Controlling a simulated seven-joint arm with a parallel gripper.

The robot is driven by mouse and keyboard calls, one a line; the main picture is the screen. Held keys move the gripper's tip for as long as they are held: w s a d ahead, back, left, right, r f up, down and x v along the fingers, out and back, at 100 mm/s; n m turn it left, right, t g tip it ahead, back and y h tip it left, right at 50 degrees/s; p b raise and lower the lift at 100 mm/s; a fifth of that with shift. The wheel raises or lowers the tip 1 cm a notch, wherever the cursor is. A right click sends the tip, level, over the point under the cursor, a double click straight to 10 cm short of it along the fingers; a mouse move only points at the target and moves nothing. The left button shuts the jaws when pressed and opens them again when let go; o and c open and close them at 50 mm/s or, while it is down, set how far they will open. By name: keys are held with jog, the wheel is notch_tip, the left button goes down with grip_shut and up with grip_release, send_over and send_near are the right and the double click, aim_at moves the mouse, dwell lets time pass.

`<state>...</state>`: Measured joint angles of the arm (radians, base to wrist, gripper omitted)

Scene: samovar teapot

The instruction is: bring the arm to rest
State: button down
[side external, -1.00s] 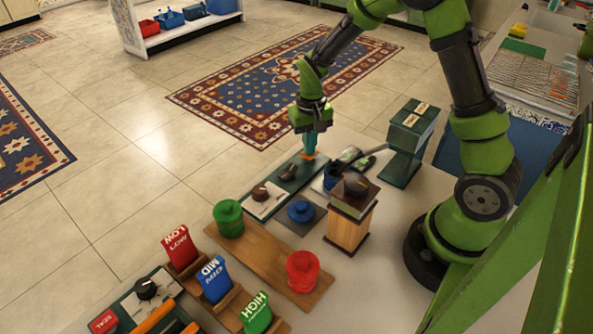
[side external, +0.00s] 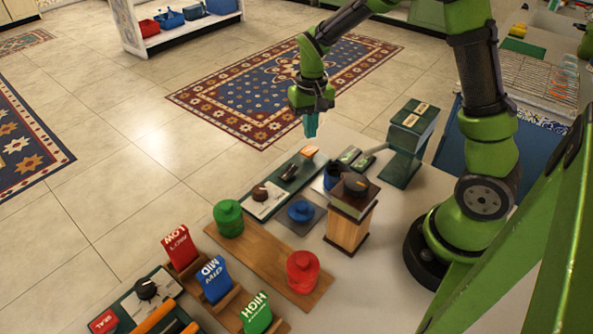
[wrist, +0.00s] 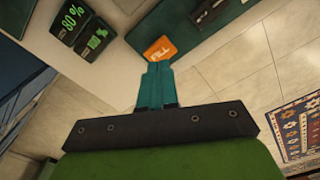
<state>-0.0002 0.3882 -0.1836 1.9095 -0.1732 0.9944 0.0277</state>
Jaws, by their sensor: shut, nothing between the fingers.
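My gripper (side external: 310,124) hangs above the far edge of the table with its teal fingers together and nothing between them. The fingers also show in the wrist view (wrist: 157,85), closed and pointing toward an orange tile (wrist: 159,49) with lettering on it. In the side external view the orange tile (side external: 309,151) lies at the far end of a green panel, below and apart from my fingertips.
On the table (side external: 372,262) stand a wooden pedestal with a dark knob (side external: 355,186), a green stand (side external: 411,128), a green lidded piece (side external: 228,217), a red one (side external: 302,270) and a blue one (side external: 300,211). LOW, MID (side external: 213,279) and HIGH tags stand in front.

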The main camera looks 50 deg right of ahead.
jog(key=shift+s+f, duration=0.15)
jog(key=s+a+r+n+t+y, duration=0.1)
jog(key=s+a+r+t, duration=0.2)
jog(key=s+r, duration=0.4)
jog(key=s+a+r+n+t+y, duration=0.1)
jog(key=s+a+r+t, duration=0.3)
jog(key=s+a+r, duration=0.2)
notch_tip(320, 180, up, 4)
jog(key=shift+s+a+f, duration=0.1)
jog(key=shift+s+a, duration=0.05)
jog(key=shift+s, duration=0.85)
